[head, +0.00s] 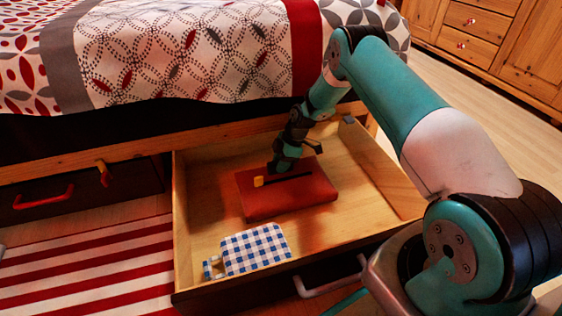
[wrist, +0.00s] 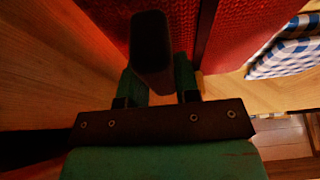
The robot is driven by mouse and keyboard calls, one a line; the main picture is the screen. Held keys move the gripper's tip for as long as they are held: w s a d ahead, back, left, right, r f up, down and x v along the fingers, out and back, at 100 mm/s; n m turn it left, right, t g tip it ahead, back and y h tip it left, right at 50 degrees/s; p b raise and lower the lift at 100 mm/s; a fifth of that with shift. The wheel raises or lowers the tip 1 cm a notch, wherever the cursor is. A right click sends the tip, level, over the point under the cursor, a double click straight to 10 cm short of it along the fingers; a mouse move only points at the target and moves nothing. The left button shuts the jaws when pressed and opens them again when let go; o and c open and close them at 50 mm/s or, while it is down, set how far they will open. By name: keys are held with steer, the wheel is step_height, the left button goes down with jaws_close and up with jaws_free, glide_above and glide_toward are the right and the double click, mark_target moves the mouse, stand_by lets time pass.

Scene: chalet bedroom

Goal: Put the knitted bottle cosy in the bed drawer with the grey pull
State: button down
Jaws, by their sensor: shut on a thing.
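The bottle cosy (head: 290,200) appears to be the flat, thick red thing with a black band and a yellow piece, inside the open bed drawer (head: 183,235) with the grey pull (head: 325,287). In the wrist view the red cosy (wrist: 245,30) has a knit-like texture and a dark band. My gripper (head: 281,167) reaches down to the cosy's back edge and is shut. A dark blunt shape stands between the fingers in the wrist view and covers the grip. I cannot tell whether the cosy rests fully on the drawer floor.
A blue-and-white checked cloth (head: 256,248) lies at the drawer's front left; it also shows in the wrist view (wrist: 285,55). A shut drawer with a red pull (head: 44,198) is to the left. The bed (head: 190,50) is behind. The drawer's right part is bare.

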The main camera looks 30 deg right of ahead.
steer(key=c, duration=0.8)
jaws_free()
steer(key=shift+c, duration=0.2)
steer(key=w+p+v, duration=0.1)
steer(key=p+v, duration=0.5)
steer(key=v, duration=0.6)
steer(key=s+a+r+m, duration=0.2)
steer(key=s+a+r, duration=0.3)
steer(key=a+r, duration=0.45)
steer(key=s+a+r+m, duration=0.2)
steer(key=s+a+r, duration=0.35)
steer(key=r, duration=0.75)
steer(key=s+a+r+m, duration=0.1)
steer(key=s+a+r, duration=0.1)
steer(key=s, duration=0.6)
steer(key=s+a+r+m, duration=0.2)
steer(key=s+a+r, duration=0.1)
steer(key=s, duration=0.6)
steer(key=s+a+r+m, duration=0.1)
steer(key=s+a+r, duration=0.2)
steer(key=s, duration=0.5)
steer(key=shift+s+r+m+g, duration=0.35)
steer(key=shift+r+m+g, duration=0.05)
steer(key=shift+r, duration=0.35)
